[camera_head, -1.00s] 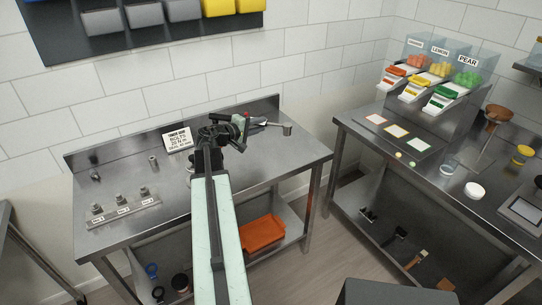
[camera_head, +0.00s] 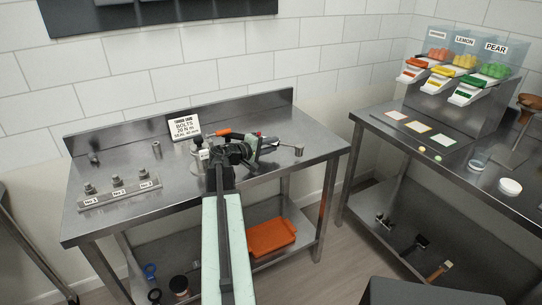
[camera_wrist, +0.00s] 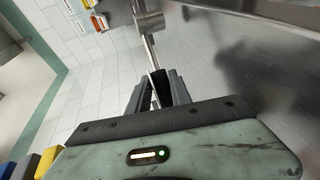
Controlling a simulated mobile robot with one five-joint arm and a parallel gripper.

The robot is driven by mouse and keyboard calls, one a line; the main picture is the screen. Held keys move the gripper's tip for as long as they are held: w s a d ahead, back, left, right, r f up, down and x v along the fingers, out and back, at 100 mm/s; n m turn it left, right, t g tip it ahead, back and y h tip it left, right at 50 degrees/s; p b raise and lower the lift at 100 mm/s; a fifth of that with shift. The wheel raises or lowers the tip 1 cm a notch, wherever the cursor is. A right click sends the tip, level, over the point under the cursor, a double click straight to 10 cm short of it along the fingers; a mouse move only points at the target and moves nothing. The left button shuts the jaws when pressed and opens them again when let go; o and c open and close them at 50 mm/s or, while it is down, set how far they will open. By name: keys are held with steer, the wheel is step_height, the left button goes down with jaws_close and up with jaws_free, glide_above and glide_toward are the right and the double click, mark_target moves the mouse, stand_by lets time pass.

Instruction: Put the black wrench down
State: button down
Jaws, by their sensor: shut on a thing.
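My gripper (camera_head: 262,147) is shut on the wrench, above the left steel table. The wrench (camera_head: 298,150) sticks out to the right of my gripper and ends in a round grey metal head. In the wrist view the fingers (camera_wrist: 158,92) close around its shaft, and the bare metal shaft and head (camera_wrist: 150,22) reach up past the fingertips. The visible part of it looks grey rather than black; its handle is hidden by my gripper. I cannot tell whether it touches the tabletop.
The left table (camera_head: 140,215) holds a bolt sign (camera_head: 185,127), a labelled bolt block (camera_head: 120,193) and an orange-handled thing (camera_head: 230,134) behind my gripper. An orange tray (camera_head: 270,237) lies below. A candy dispenser (camera_head: 468,80) stands right.

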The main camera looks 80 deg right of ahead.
step_height(320, 180, down, 2)
steer(key=shift+f+b, duration=0.15)
steer(key=shift+b, duration=0.35)
steer(key=shift+r, duration=0.2)
steer(key=shift+f, duration=0.15)
steer(key=c, duration=1.2)
jaws_free()
steer(key=shift+o, duration=0.2)
steer(key=shift+r+p, duration=0.25)
steer(key=shift+p, duration=0.1)
steer(key=p+v, duration=0.2)
steer(key=v, duration=1)
steer(key=shift+f, duration=0.1)
